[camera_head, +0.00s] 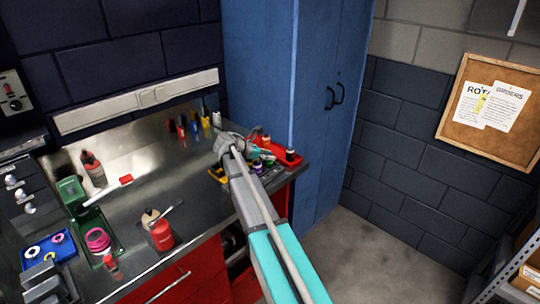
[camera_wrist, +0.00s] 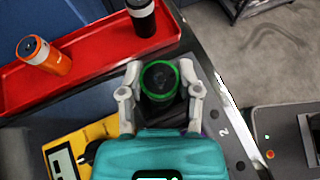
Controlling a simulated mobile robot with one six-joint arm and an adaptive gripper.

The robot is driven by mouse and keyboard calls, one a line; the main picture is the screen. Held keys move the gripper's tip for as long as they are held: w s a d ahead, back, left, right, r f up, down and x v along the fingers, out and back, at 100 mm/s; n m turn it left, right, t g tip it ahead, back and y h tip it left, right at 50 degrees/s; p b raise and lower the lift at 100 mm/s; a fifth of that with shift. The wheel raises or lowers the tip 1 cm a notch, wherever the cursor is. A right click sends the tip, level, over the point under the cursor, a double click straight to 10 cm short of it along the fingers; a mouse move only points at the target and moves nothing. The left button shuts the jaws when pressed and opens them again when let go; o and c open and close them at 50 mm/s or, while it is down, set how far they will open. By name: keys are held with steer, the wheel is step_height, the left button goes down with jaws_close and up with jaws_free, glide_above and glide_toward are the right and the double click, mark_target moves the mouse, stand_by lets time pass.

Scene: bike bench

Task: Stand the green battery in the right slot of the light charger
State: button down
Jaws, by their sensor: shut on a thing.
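My gripper (camera_wrist: 160,72) is shut on an upright dark cylinder with a bright green ring, the green battery (camera_wrist: 160,82), seen from above in the wrist view. One finger presses on each side; the battery's lower end is hidden. In the head view my gripper is small and partly covered by my arm, near the bench's right end. Beside the gripper in the wrist view is a dark strip marked "2" (camera_wrist: 223,132); it may belong to the light charger, but I cannot tell. The slots are not clearly visible.
A red tray (camera_wrist: 75,70) holds an orange cylinder (camera_wrist: 45,55) and a black one (camera_wrist: 141,16). A yellow device with a display (camera_wrist: 62,163) lies close by. A blue cabinet (camera_head: 262,80) stands behind the bench's right end. Bottles and trays crowd the bench's left.

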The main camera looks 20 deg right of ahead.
steer(key=shift+r+p, duration=0.6)
steer(key=shift+r, duration=0.05)
steer(key=shift+f+b, duration=0.8)
steer(key=shift+b, duration=0.05)
stand_by(1.2)
steer(key=c, duration=0.6)
jaws_free()
steer(key=shift+r, duration=0.1)
steer(key=shift+p+v, duration=0.85)
steer(key=shift+v, duration=0.75)
steer(key=shift+p+v, duration=1.8)
steer(key=shift+v, duration=2.05)
steer(key=shift+s, duration=0.1)
